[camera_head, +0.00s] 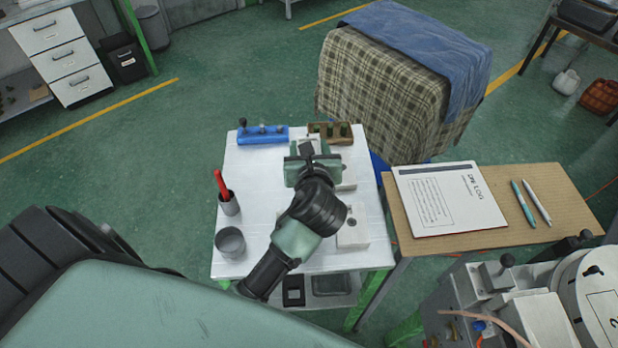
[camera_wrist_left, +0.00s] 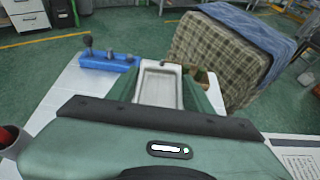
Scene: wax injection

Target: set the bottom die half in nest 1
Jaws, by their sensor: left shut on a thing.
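My left gripper (camera_head: 311,152) is over the far part of the white table, near its far edge. In the left wrist view a pale, block-like piece with a rectangular recess (camera_wrist_left: 158,86) sits between the green fingers, and the gripper is shut on it. It looks like the die half; which half I cannot tell. In the head view the gripper hides most of it. A white block with a small dark hole (camera_head: 353,234) lies on the table to the right of my arm. I cannot make out which place is nest 1. My right gripper is not in view.
A cup with a red pen (camera_head: 228,203) and a grey cup (camera_head: 230,242) stand at left. A cloth-covered stack (camera_head: 380,90) is beyond.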

